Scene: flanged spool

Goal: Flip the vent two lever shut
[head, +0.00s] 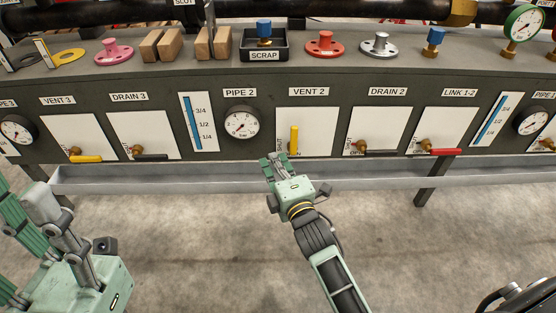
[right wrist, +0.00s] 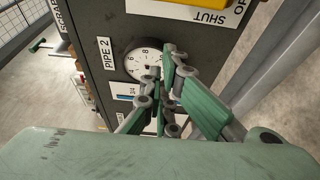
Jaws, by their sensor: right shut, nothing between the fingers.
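The vent two lever is a yellow handle (head: 294,139) standing upright on the white plate under the "VENT 2" label (head: 309,92). My right gripper (head: 273,160) is just below and left of it, in front of the panel's lower edge. It is shut and empty, apart from the lever as far as I can tell. In the right wrist view its fingers (right wrist: 170,80) are together before the pipe 2 gauge (right wrist: 142,60), and a yellow part shows at the top edge beside the "SHUT" marking (right wrist: 208,17). My left gripper (head: 85,275) is at lower left, partly cut off.
The drain 2 lever (head: 381,152) is black and lies level; the link 1-2 lever (head: 445,152) is red and level. A grey trough (head: 220,180) runs below the panel. A scrap tray (head: 265,45) with a blue-topped part stands above. Open floor lies in front.

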